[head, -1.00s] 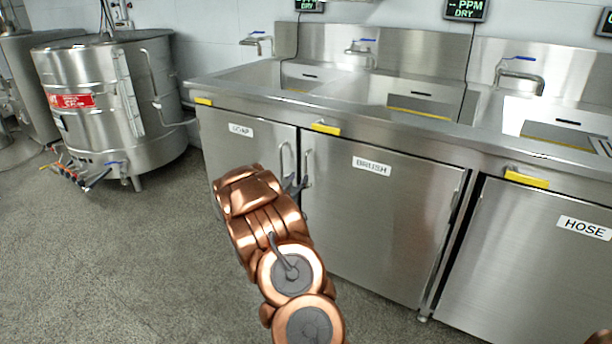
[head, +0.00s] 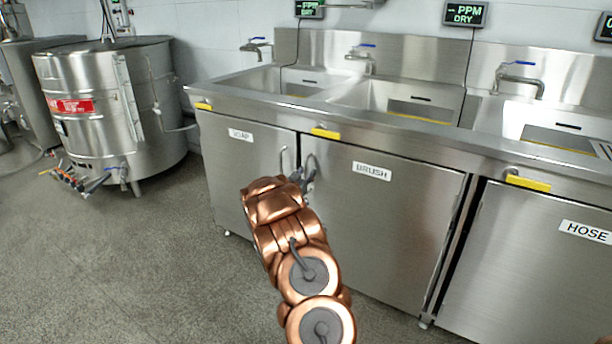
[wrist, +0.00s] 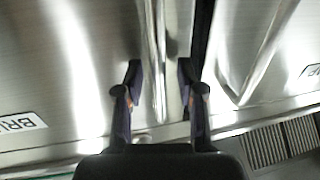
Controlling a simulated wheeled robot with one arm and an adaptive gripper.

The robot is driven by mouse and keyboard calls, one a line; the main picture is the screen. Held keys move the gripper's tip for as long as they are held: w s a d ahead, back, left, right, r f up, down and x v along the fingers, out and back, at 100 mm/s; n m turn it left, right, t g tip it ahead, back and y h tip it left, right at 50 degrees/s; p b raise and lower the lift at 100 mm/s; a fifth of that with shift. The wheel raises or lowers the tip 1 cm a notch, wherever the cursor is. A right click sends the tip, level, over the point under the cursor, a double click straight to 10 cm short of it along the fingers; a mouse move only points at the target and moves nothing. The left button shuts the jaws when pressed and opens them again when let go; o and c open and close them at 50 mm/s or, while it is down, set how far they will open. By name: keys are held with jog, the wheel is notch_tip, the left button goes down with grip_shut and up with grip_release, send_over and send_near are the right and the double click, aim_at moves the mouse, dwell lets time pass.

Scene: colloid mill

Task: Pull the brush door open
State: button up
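The brush door (head: 385,225) is a brushed-steel cabinet door with a white BRUSH label, under the middle sink. It looks shut or nearly so. Its upright bar handle (head: 309,170) is at its upper left edge, beside the soap door's handle (head: 284,160). My gripper (head: 303,178) is at the brush door's handle, partly hidden by my copper-coloured arm. In the wrist view my gripper's two dark fingers (wrist: 159,75) stand apart, one on each side of the brush handle bar (wrist: 154,45), with gaps visible. The BRUSH label (wrist: 22,122) shows at left there.
The soap door (head: 245,165) is to the left and the hose door (head: 535,255) to the right. Yellow-tagged pulls, such as one (head: 325,133), sit along the counter's front edge. A steel tank (head: 115,110) stands at left. The floor (head: 130,250) in front is clear.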

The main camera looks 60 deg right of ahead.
grip_shut()
dwell(0.3)
dwell(0.5)
